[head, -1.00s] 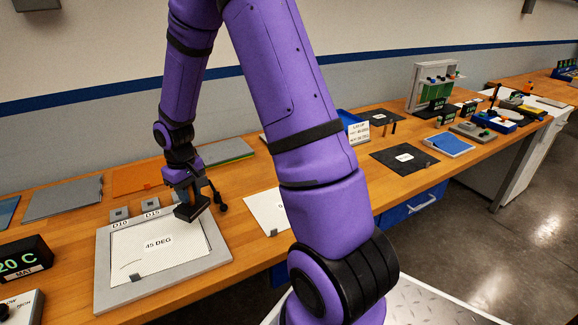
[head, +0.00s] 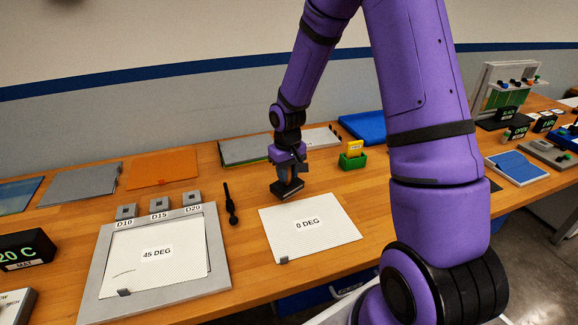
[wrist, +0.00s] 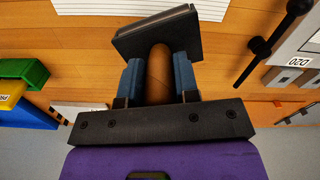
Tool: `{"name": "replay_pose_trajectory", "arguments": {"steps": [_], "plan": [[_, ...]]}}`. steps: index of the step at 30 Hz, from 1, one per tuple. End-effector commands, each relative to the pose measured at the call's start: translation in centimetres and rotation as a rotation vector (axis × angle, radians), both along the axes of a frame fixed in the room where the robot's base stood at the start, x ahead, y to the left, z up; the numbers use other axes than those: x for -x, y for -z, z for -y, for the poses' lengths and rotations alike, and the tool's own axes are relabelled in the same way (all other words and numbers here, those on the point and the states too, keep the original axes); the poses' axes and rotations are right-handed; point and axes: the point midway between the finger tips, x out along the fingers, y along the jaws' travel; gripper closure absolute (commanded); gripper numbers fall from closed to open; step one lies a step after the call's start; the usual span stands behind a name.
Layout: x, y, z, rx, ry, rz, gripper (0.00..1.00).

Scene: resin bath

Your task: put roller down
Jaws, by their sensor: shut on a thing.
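My gripper (head: 290,172) points down over the bench, just behind the white sheet marked 0 DEG (head: 330,242). Its blue fingers (wrist: 158,82) are shut on the roller (head: 287,190). In the wrist view the roller (wrist: 157,32) shows a dark, block-like head, with a rounded brown handle between the fingers.
A grey frame (head: 217,275) holds a 45 DEG sheet (head: 185,265) at left. A black tool with a knob (head: 231,205) lies between frame and gripper. A green box (head: 352,161) with a yellow block stands right of the gripper. Bare wood surrounds the roller.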

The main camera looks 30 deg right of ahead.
Motion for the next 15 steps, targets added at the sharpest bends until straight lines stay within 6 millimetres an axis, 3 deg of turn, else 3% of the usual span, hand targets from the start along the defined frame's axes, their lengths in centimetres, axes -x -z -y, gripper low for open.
{"name": "replay_pose_trajectory", "arguments": {"steps": [9,15], "plan": [[-6.6,0.7,3.2,-0.001,0.002,0.0,1.0],[-9.1,0.9,4.3,0.0,0.001,0.0,1.0]]}}
